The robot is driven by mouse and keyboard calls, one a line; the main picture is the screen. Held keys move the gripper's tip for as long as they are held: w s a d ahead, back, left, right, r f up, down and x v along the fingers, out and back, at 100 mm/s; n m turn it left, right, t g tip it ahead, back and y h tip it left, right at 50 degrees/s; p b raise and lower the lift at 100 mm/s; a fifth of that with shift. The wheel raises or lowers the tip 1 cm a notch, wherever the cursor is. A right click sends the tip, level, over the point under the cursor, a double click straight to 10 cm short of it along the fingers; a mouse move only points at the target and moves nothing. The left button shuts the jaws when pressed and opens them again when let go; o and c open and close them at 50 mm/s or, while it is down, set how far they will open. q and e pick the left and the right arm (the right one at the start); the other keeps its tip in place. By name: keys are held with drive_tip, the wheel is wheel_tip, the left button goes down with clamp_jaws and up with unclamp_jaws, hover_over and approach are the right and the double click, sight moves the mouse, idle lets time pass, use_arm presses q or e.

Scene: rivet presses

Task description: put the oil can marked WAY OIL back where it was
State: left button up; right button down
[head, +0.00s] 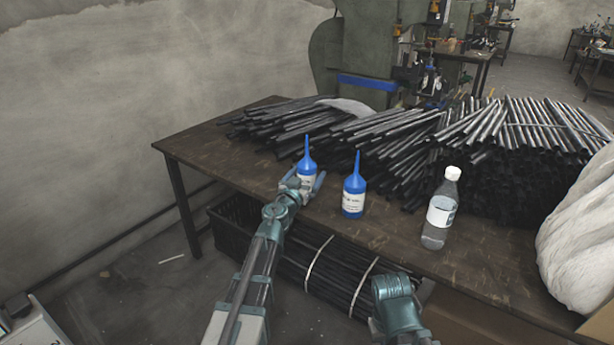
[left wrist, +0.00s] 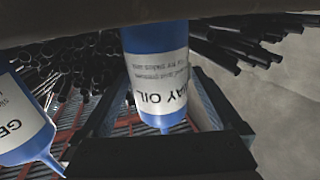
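The WAY OIL can (head: 307,167) is a blue bottle with a white label and a pointed spout. It is upright near the table's front edge, left of a like blue bottle. My left gripper (head: 303,184) is around its body, shut on it. In the left wrist view, the WAY OIL can (left wrist: 157,85) appears upside down between the two fingers, which meet its sides. My gripper hides its base in the head view, so I cannot tell whether it touches the table. My right arm shows at the bottom, but its fingers are not in view.
A second blue bottle (head: 354,196), its label starting "GE", stands close to the right. A clear water bottle (head: 440,212) stands further right. Dark rods (head: 380,135) lie piled behind. A white sack (head: 583,235) is at the right. The table's left end (head: 195,143) is bare.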

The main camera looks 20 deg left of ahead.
use_arm(q)
drive_tip(key=shift+r, duration=0.15)
drive_tip(key=shift+s, duration=0.15)
drive_tip(key=s+a, duration=0.1)
drive_tip(key=s, duration=1)
drive_tip(key=shift+s, duration=0.3)
